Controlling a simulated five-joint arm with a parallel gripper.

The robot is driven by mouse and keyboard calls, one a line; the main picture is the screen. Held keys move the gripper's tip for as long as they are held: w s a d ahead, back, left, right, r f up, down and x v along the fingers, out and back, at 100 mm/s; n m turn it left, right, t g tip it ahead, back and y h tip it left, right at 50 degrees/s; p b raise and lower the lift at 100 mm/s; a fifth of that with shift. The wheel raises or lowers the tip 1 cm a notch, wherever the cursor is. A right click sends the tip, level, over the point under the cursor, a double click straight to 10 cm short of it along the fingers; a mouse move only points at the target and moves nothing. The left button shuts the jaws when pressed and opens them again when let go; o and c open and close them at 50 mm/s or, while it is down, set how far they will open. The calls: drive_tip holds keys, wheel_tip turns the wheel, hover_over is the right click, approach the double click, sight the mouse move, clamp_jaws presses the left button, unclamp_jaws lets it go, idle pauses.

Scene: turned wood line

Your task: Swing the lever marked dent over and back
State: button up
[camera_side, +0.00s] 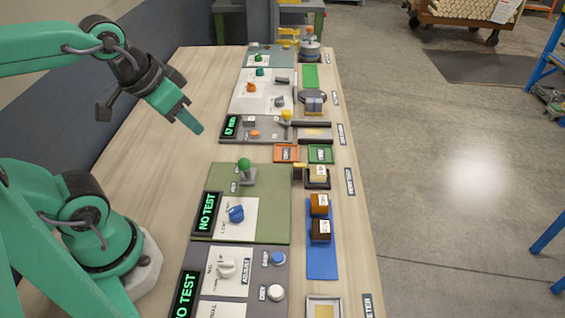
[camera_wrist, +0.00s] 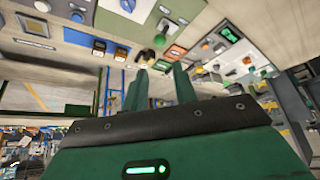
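A lever with a round green knob (camera_side: 244,164) stands on a grey base at the far end of the green panel (camera_side: 262,215). The small tag beside it is too small to read, so I cannot tell whether it says dent. Another lever-like part with a yellow knob (camera_side: 286,115) stands on the dark grey panel (camera_side: 255,135) farther back. My gripper (camera_side: 188,120) hangs in the air to the left of these panels, apart from both levers. In the wrist view its two fingers (camera_wrist: 160,88) stand apart with nothing between them.
The green panel has a NO TEST display (camera_side: 207,213) and a blue knob (camera_side: 236,213). Orange (camera_side: 286,153) and green (camera_side: 320,154) trays lie beyond it. A blue mat (camera_side: 322,262) holds two blocks. The wood bench (camera_side: 165,150) is bare left of the panels.

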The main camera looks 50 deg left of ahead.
drive_tip(key=shift+w+m, duration=0.1)
drive_tip(key=shift+m, duration=0.3)
clamp_jaws()
drive_tip(key=w+d+f+m+g, duration=0.2)
drive_tip(key=w+f+m+g, duration=0.1)
drive_tip(key=m, duration=1.1)
drive_tip(key=w+d+f+m+g, duration=0.2)
drive_tip(key=w+f+m+g, duration=0.1)
drive_tip(key=m, duration=1.1)
drive_tip(key=shift+w+f+g, duration=0.3)
drive_tip(key=shift+f+g, duration=0.1)
drive_tip(key=shift+f, duration=0.25)
